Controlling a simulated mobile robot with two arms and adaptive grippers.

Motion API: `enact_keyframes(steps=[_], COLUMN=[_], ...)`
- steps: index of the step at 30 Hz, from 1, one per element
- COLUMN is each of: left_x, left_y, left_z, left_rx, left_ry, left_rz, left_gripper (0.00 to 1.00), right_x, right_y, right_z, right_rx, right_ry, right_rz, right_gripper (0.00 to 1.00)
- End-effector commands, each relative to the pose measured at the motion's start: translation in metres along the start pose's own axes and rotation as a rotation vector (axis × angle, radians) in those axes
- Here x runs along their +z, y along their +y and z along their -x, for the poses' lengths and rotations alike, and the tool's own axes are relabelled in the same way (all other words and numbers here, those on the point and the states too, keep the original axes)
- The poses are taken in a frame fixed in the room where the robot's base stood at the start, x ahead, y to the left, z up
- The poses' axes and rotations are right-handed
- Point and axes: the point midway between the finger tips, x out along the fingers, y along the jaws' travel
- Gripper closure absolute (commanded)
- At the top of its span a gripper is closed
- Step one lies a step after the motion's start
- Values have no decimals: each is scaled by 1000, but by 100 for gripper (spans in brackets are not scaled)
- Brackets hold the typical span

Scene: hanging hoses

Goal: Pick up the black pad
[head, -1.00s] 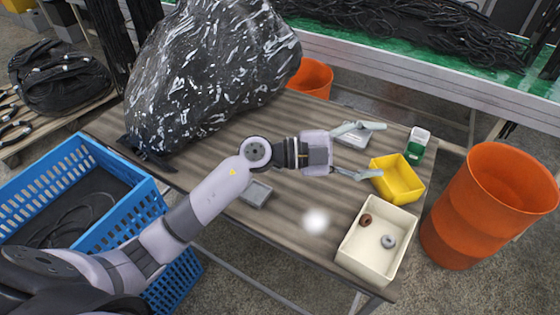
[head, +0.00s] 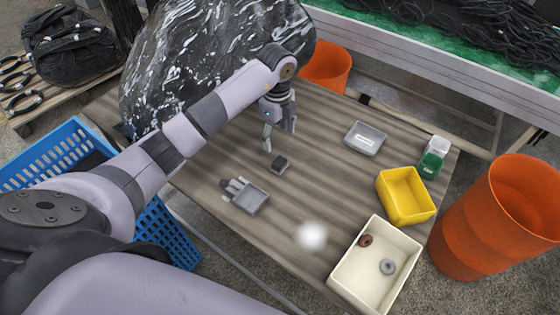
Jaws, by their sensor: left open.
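The black pad (head: 280,165) is a small dark block lying on the wooden table, near the middle. My left gripper (head: 279,138) is just above and behind it, pointing down with its two fingers apart. One fingertip hangs close to the pad's upper left side; I cannot tell whether it touches. Nothing shows between the fingers. My right gripper is not in view.
Another grey tray (head: 366,138), a green-and-white box (head: 434,155), a yellow bin (head: 405,195) and a cream bin (head: 345,270) stand right. A large black bag (head: 185,70) rises behind.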

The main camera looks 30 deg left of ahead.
Motion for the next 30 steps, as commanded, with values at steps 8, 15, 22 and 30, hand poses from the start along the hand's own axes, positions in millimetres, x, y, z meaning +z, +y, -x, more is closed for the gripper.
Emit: enact_keyframes(steps=[8,15,22,30], left_x=[-2,-3,-9,-8], left_y=[0,1,6,4], left_z=[-54,-71,-104,-121], left_rx=[1,0,2,-3], left_ry=[5,4,5,3], left_rz=[-2,-4,-3,-4], left_gripper=[35,35,35,35], right_x=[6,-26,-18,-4], right_y=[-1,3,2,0], right_z=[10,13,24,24], right_rx=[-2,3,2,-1], right_ry=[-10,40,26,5], right_rz=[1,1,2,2], right_gripper=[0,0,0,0])
